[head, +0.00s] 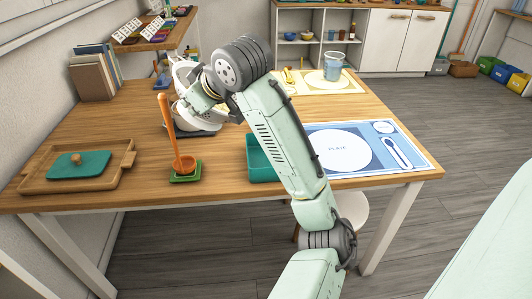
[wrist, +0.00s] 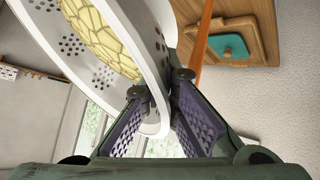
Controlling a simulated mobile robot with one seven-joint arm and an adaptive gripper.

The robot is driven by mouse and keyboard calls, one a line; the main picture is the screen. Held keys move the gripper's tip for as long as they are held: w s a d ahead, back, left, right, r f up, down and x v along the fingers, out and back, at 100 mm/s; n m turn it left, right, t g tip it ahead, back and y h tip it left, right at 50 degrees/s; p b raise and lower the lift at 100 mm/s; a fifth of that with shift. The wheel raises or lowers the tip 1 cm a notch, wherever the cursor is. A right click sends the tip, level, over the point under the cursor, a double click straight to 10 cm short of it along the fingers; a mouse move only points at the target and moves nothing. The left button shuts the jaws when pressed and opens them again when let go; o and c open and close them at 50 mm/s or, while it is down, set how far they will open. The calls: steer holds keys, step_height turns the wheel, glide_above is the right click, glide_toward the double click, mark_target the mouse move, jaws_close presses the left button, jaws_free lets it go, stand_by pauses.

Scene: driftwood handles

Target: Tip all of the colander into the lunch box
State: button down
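The white colander (head: 182,72) is near the back left of the table in the head view, partly hidden by my arm and gripper. The wrist view shows it large and steeply tilted, with holes in its wall and pale yellow contents (wrist: 103,38) inside. My gripper (wrist: 161,83) has a finger on each side of the colander's rim (wrist: 154,122) and appears shut on it. In the head view my gripper (head: 200,98) is at the colander. The teal lunch box (head: 258,166) stands at the table's front edge, partly hidden by my arm; its inside is mostly hidden.
An orange ladle (head: 165,118) stands upright on a green coaster (head: 186,177), left of the lunch box. A wooden tray (head: 40,181) with a teal lid (head: 80,164) lies at left. A blue placemat (head: 410,165) lies at right. A blue cup (head: 333,66) stands farther back.

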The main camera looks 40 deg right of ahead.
mark_target(198, 118)
steer(key=shift+s+d+f+y+b, duration=0.1)
steer(key=shift+d+f+b, duration=0.05)
steer(key=shift+f+b, duration=0.4)
steer(key=shift+s+d+f+y+b, duration=0.1)
steer(key=shift+d+f+b, duration=0.1)
steer(key=shift+f+b, duration=0.35)
steer(key=shift+s+d+f+y+b, duration=0.15)
steer(key=shift+f+b, duration=0.25)
steer(key=shift+f, duration=0.25)
steer(key=shift+d+r+t, duration=0.1)
steer(key=shift+r+t, duration=0.15)
steer(key=shift+t, duration=0.05)
steer(key=shift+s+d+r+m, duration=0.1)
steer(key=shift+m, duration=0.2)
steer(key=shift+s+d+r+m+t+y, duration=0.25)
steer(key=shift+d+r+t+y, duration=0.15)
steer(key=shift+r, duration=0.2)
steer(key=shift+s+d+r+m+t+y, duration=0.2)
steer(key=shift+s+d+r+t+y, duration=0.15)
steer(key=shift+d+r, duration=0.2)
steer(key=shift+s+d+r+m+t+y, duration=0.2)
steer(key=shift+d+r+m+t+y, duration=0.15)
steer(key=shift+r, duration=0.25)
steer(key=shift+s+d+r+m+t+y, duration=0.3)
steer(key=shift+s+d+r+m+t, duration=0.1)
steer(key=shift+d+r, duration=0.25)
steer(key=shift+s+d+r+m+t+y, duration=0.3)
steer(key=shift+s+d+r+t, duration=0.15)
steer(key=shift+d, duration=0.25)
stand_by(1.7)
